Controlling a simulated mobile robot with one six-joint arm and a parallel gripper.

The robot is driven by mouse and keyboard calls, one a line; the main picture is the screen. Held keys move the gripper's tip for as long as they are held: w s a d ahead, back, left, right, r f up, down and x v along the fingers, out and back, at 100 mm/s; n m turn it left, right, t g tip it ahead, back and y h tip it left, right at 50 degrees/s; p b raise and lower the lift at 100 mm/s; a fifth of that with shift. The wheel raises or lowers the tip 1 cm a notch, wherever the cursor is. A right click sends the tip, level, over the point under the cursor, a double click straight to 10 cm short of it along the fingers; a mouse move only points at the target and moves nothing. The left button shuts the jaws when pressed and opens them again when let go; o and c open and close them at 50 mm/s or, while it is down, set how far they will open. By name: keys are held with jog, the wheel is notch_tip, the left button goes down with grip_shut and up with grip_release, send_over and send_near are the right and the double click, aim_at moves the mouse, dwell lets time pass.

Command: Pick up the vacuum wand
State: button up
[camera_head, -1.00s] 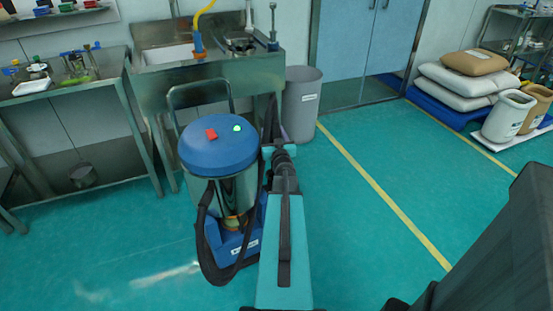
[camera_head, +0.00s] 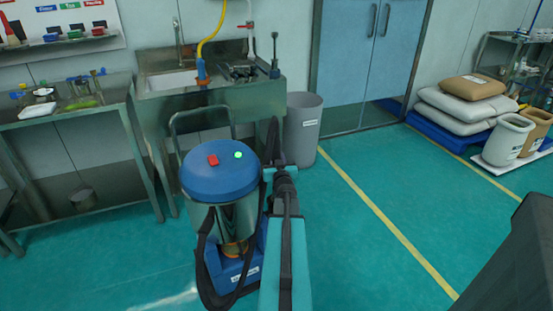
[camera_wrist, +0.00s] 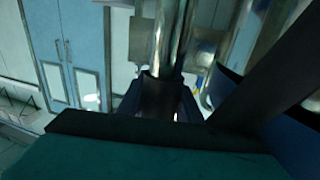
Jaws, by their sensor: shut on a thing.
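The vacuum cleaner (camera_head: 222,178) has a blue lid with a red switch and a green light, a steel drum and a blue base. It stands on the floor in the middle of the head view. A dark upright part, apparently the vacuum wand (camera_head: 272,137), shows at the drum's right side. My gripper (camera_head: 273,168) is beside the drum and shut on this part. My forearm hides much of the grip. In the dim wrist view a dark piece, apparently the wand (camera_wrist: 160,100), lies ahead of the wrist; its exact shape is unclear.
A steel sink (camera_head: 205,90) and a grey bin (camera_head: 303,128) stand behind the vacuum. A steel table (camera_head: 70,115) is at left. A black hose loops down the drum's front. Stacked sacks (camera_head: 460,105) and tubs are at far right.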

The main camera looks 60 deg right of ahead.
notch_tip(320, 180, up, 16)
jog(key=p, duration=0.5)
jog(key=shift+f, duration=0.15)
dwell(1.0)
jog(key=shift+s+f, duration=0.1)
